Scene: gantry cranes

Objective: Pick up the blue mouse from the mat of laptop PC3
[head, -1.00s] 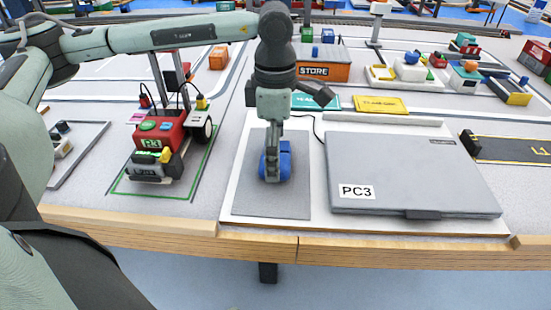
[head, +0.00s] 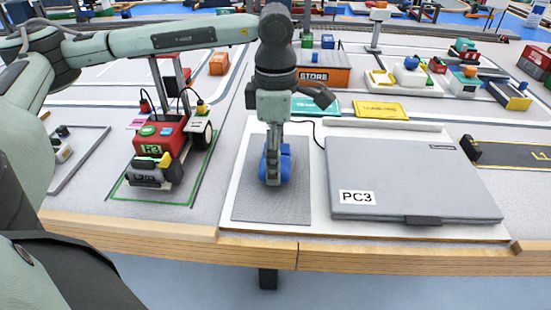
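The blue mouse (head: 285,165) is on the grey mat (head: 295,208), left of the closed grey laptop PC3 (head: 420,170), which has a white PC3 label. My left gripper (head: 272,182) comes straight down over the mouse. Its fingers are seen nearly edge-on and hide the middle of the mouse; blue shows on both sides. I cannot tell whether the fingers are shut on it, or whether the mouse is clear of the mat. My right gripper is not in view.
A red crane model (head: 165,145) stands left of the mat. Behind are an orange STORE container (head: 322,70), a teal card (head: 316,105) and a yellow card (head: 380,108). A small black block (head: 470,148) is right of the laptop. The wooden table edge (head: 330,258) runs in front.

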